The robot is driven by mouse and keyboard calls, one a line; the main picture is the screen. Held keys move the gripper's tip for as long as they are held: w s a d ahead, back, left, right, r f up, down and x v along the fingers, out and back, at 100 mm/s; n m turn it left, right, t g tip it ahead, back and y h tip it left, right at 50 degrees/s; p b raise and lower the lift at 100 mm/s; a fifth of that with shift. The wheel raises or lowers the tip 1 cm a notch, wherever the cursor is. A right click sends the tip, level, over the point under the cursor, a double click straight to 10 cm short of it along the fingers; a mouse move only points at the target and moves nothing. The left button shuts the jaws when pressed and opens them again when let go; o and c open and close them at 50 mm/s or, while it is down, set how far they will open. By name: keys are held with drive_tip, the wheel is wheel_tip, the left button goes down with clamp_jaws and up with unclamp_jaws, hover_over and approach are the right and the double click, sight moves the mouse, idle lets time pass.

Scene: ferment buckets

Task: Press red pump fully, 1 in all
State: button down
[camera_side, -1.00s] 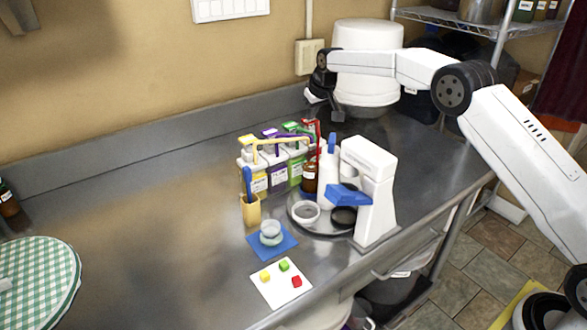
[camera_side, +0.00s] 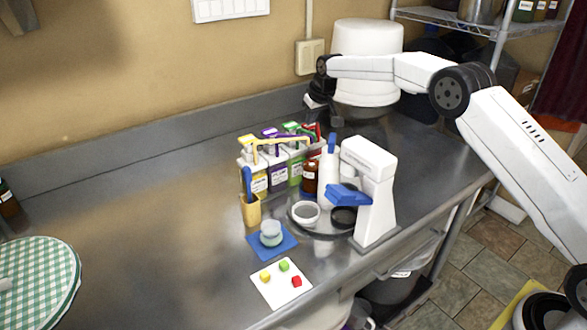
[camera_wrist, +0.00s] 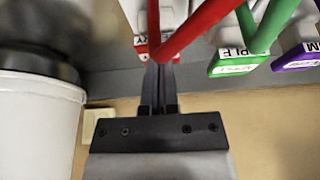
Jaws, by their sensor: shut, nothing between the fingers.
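The red pump (camera_side: 317,132) stands at the back right end of the row of pump bottles, partly hidden behind nearer things. Its red spout also shows large in the wrist view (camera_wrist: 190,38), bent in a V just beyond my fingertips. My gripper (camera_side: 336,121) is shut and empty, low at the back beside the red pump. In the wrist view my closed fingers (camera_wrist: 158,70) reach up to the red spout and overlap it. Whether they touch the pump head is hard to tell.
Green (camera_side: 294,128), purple (camera_side: 270,133) and yellow (camera_side: 255,150) pumps stand left of the red one. A white bucket (camera_side: 362,95) is close behind my gripper.

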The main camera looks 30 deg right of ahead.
drive_tip(key=shift+r, duration=1.9)
drive_tip(key=shift+r, duration=0.1)
wheel_tip(320, 180, up, 6)
drive_tip(key=shift+f, duration=0.1)
idle(0.4)
drive_tip(key=shift+s, duration=0.15)
